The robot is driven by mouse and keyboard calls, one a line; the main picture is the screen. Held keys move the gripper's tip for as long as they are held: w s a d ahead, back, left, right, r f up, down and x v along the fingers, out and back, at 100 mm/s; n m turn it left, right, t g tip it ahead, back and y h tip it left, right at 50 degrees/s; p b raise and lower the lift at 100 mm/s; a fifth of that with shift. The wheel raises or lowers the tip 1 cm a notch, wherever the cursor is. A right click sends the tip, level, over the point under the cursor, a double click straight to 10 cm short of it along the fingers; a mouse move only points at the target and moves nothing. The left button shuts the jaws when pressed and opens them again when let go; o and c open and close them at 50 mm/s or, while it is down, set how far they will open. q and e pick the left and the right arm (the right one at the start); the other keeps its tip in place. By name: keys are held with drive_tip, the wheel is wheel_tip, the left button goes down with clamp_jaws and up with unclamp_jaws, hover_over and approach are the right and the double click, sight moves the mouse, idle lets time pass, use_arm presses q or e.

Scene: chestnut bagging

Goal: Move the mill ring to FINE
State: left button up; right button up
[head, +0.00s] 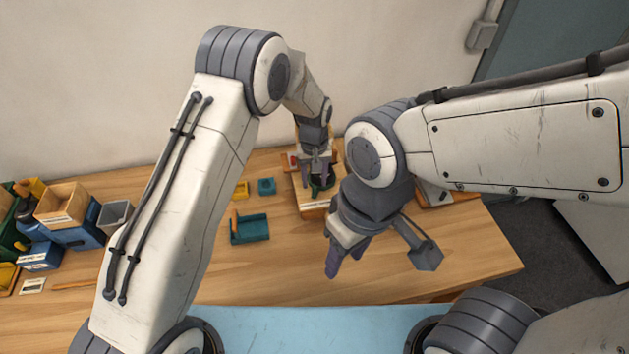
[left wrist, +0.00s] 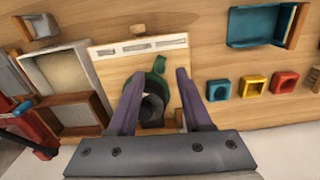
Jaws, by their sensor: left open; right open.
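The mill ring is a green ring (left wrist: 137,84) with a small tab (left wrist: 159,66) at its far side in the left wrist view. It surrounds a dark round centre (left wrist: 152,107) on a wooden board (left wrist: 105,72). A white strip (left wrist: 140,47) with several segments lies beyond it, its lettering too small to read. My left gripper (left wrist: 159,78) is open, one finger on each side of the ring; contact cannot be told. In the head view my left gripper (head: 317,178) is over the mill, which it partly hides. My right gripper (head: 345,262) is open and empty nearer the front.
In the head view a teal tray (head: 249,230) and small yellow (head: 240,190) and teal (head: 266,186) blocks lie left of the mill. Boxes (head: 64,203) crowd the table's left end. My right arm hides part of the area right of the mill. The front middle is clear.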

sight(315, 190)
use_arm(q)
drive_tip(key=shift+f+p, duration=0.35)
drive_tip(key=shift+f, duration=1.1)
clamp_jaws()
drive_tip(key=shift+r, duration=0.1)
